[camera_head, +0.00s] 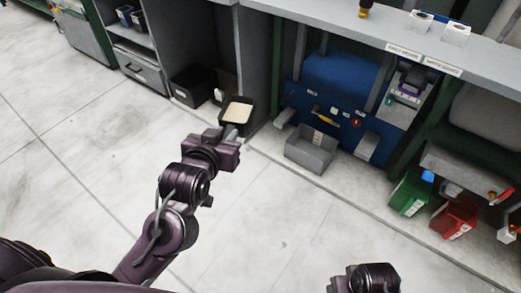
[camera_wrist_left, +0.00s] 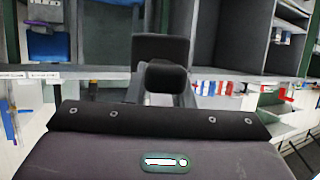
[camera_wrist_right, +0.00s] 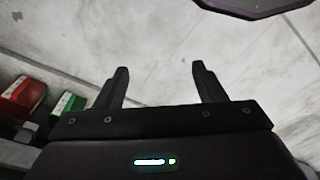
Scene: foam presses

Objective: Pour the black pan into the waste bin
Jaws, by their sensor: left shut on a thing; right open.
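The black pan (camera_head: 250,102) holds a flat cream-coloured layer and looks about level in the head view. My left gripper (camera_head: 232,137) is shut on its near side and holds it in front of the shelf unit. In the left wrist view the pan (camera_wrist_left: 160,47) is a dark panel beyond the fingers (camera_wrist_left: 165,82); its contents are hidden there. No label marks a waste bin; a black open box (camera_head: 192,86) stands in the lower bay left of the pan, and a grey open bin (camera_head: 311,153) is to its right. My right gripper (camera_wrist_right: 162,85) is open and empty.
A blue press (camera_head: 325,100) stands behind the grey bin. A green box (camera_head: 408,194) and a red box (camera_head: 454,217) are at the right. A counter (camera_head: 400,47) runs above. The pale floor at left and centre is clear.

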